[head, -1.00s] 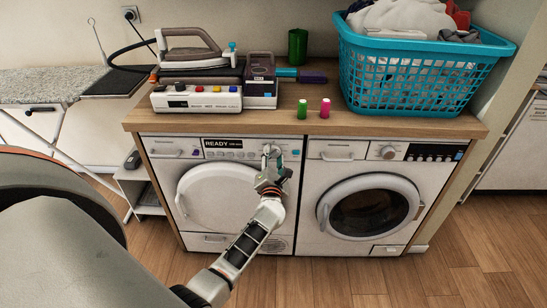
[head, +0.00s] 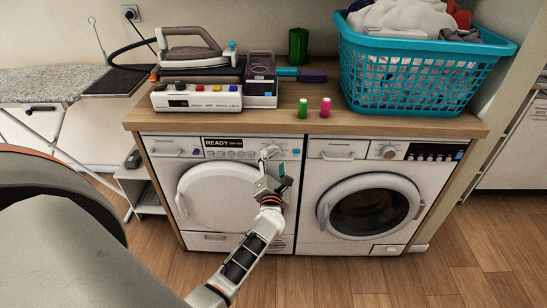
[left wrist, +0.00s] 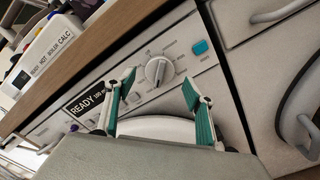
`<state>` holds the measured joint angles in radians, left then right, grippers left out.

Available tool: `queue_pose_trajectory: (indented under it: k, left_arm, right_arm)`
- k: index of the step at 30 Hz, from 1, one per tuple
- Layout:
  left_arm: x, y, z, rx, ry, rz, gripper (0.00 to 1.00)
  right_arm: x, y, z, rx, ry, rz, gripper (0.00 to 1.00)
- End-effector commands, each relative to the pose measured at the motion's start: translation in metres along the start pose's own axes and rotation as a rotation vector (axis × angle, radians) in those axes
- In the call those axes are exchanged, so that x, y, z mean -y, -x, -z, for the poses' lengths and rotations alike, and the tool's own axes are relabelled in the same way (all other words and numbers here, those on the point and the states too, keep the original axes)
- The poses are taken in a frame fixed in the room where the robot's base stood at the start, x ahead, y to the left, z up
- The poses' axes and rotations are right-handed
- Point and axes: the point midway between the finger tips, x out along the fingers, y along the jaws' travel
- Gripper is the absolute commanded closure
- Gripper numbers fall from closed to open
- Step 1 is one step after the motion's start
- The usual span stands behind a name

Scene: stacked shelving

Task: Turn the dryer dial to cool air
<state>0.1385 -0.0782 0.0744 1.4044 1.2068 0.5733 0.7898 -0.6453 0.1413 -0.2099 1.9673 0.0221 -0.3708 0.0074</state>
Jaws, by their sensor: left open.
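The dryer (head: 222,196) is the left white machine under the counter, with a READY display (head: 223,142) on its panel. Its dial (head: 269,151) is a round knob right of the display. In the left wrist view the dial (left wrist: 159,71) shows between and beyond my fingertips, with small marks around it too tiny to read. My left gripper (head: 271,172) is in front of the dryer, just below the dial. In the left wrist view its teal-padded fingers (left wrist: 158,82) are apart and empty, not touching the dial. My right gripper is not in view.
A teal button (left wrist: 200,47) sits right of the dial. A washer (head: 365,205) stands to the right. The wooden counter (head: 360,126) above carries an iron (head: 190,50), two small spools (head: 325,107) and a teal laundry basket (head: 410,80). The floor in front is free.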

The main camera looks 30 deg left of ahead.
Motion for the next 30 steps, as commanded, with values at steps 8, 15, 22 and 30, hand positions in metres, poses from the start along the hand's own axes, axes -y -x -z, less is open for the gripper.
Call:
queue_pose_trajectory:
  k: [8,15,22,30]
  left_arm:
    - [0.001,0.057,0.001,-0.001,0.0,0.002,0.46]
    - [0.0,0.082,0.0,-0.001,-0.001,0.0,0.46]
    - [0.0,0.086,0.0,0.0,-0.001,0.0,0.46]
    - [0.0,0.085,0.0,0.0,0.0,0.0,0.46]
  right_arm:
    - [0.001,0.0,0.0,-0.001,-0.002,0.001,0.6]
    - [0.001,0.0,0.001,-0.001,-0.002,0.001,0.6]
    - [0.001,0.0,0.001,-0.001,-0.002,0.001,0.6]
    - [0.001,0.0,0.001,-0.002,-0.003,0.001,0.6]
